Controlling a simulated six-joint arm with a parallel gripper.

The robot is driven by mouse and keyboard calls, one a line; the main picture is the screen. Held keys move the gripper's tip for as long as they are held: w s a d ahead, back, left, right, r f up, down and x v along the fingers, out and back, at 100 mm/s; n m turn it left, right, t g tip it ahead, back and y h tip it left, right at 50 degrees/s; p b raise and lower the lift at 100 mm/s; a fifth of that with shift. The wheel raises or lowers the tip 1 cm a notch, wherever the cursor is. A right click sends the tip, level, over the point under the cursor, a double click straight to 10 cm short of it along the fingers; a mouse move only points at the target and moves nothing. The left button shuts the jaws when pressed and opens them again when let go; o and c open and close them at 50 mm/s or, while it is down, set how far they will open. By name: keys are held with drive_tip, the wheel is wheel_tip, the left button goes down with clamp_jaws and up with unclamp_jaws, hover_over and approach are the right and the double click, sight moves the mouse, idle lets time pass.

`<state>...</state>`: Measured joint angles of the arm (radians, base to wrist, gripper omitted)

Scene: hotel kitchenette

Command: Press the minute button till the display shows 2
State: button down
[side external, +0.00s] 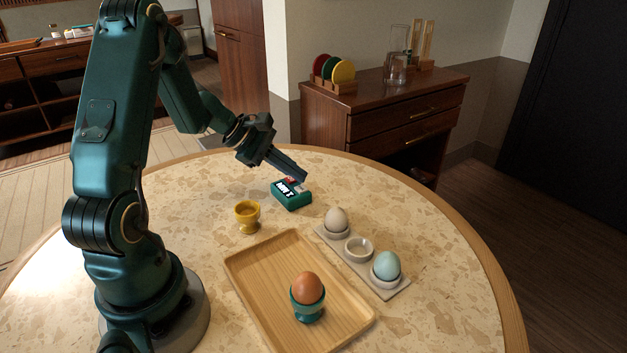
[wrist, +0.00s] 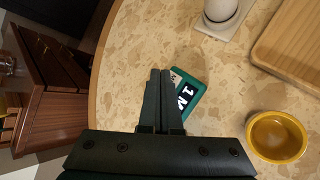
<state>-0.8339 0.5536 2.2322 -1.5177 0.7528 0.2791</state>
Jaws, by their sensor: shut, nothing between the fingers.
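A small green timer (side external: 292,199) sits on the round stone-patterned table, with a dark display facing up in white characters. In the wrist view the timer (wrist: 196,84) is partly hidden by my fingers, and the visible part of its display reads "1 M". My gripper (side external: 304,177) is shut and empty, its fingers slanting down over the timer's far side. In the wrist view the fingertips (wrist: 160,72) lie beside the display, over the pale button end. I cannot tell whether they touch a button.
A yellow egg cup (side external: 247,216) stands left of the timer. An egg holder (side external: 359,262) with two eggs is to the right. A wooden tray (side external: 251,281) with a brown egg in a teal cup (side external: 308,308) is nearer. A cabinet (side external: 385,112) stands behind the table.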

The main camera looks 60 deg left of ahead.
sight(295, 187)
drive_tip(key=shift+r, duration=2.5)
idle(0.8)
wheel_tip(295, 187, up, 4)
drive_tip(key=shift+f, duration=0.1)
idle(0.4)
drive_tip(key=shift+f, duration=4.45)
drive_tip(key=shift+f, duration=0.1)
drive_tip(key=shift+f, duration=0.3)
